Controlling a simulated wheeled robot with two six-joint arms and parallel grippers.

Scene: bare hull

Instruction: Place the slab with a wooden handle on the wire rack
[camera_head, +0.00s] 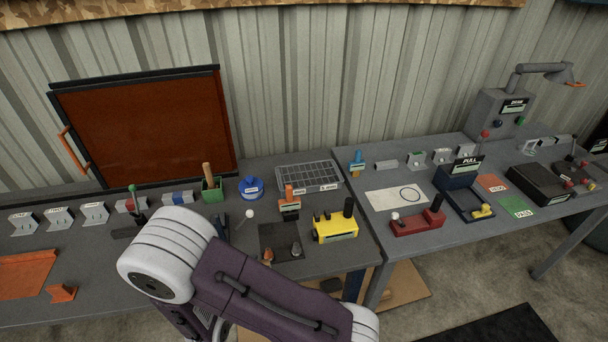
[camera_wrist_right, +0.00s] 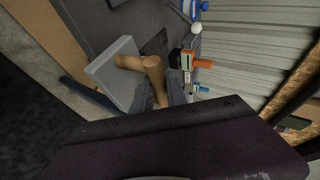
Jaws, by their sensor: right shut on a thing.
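In the right wrist view my right gripper (camera_wrist_right: 160,92) is shut on a wooden handle (camera_wrist_right: 153,72). A pale grey slab (camera_wrist_right: 113,72) shows just left of the fingers, with wooden parts running from it toward the jaws. How the handle joins the slab is partly hidden. In the head view a grey wire-grid rack (camera_head: 308,176) stands at the back of the left bench, against the wall. My right arm's purple and white links cover the front of that bench, and I cannot make out its gripper there. My left gripper is not in view.
Near the rack stand a blue round item (camera_head: 251,188), an orange-topped block (camera_head: 289,205), a yellow block (camera_head: 335,226) and a green holder (camera_head: 212,188). A dark mat (camera_head: 280,238) with small items lies in front. A large rust-brown panel (camera_head: 145,125) stands at the left.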

